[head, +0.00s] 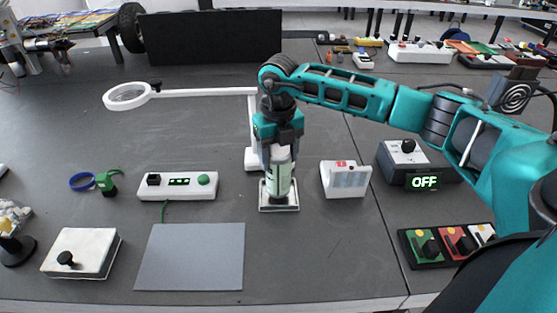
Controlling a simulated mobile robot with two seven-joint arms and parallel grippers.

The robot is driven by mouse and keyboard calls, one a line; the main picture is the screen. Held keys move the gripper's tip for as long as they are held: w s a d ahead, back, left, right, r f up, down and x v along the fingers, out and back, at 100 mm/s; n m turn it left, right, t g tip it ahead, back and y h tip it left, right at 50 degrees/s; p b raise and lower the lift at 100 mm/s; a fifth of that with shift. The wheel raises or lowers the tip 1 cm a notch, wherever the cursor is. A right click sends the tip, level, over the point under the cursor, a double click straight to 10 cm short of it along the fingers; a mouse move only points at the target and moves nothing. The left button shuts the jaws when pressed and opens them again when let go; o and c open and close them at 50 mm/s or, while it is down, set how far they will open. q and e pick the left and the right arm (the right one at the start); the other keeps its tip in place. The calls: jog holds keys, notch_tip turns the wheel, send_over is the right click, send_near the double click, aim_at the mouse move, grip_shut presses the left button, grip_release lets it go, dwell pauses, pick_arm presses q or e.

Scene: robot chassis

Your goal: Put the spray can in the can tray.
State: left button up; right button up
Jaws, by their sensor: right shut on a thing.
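The spray can (279,178) is pale green and white with a dark lower end. It stands upright in or just over the can tray (291,207), a small white-rimmed square tray; I cannot tell whether it touches the tray's floor. My right gripper (279,158) points down from above and is shut on the can, its fingers on the can's sides. The upper part of the can is hidden by the gripper. My left gripper is not in view.
A white box (346,180) stands close right of the tray, and a white control panel (176,187) stands to its left. A magnifier lamp (127,96) reaches across behind. A grey mat (190,257) lies at front left. A box with an OFF display (409,160) is at right.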

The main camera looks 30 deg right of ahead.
jog(key=shift+f, duration=0.9)
jog(key=shift+f, duration=0.1)
jog(key=o, duration=1.6)
jog(key=shift+r, duration=0.25)
notch_tip(320, 180, up, 12)
jog(key=shift+f, duration=0.1)
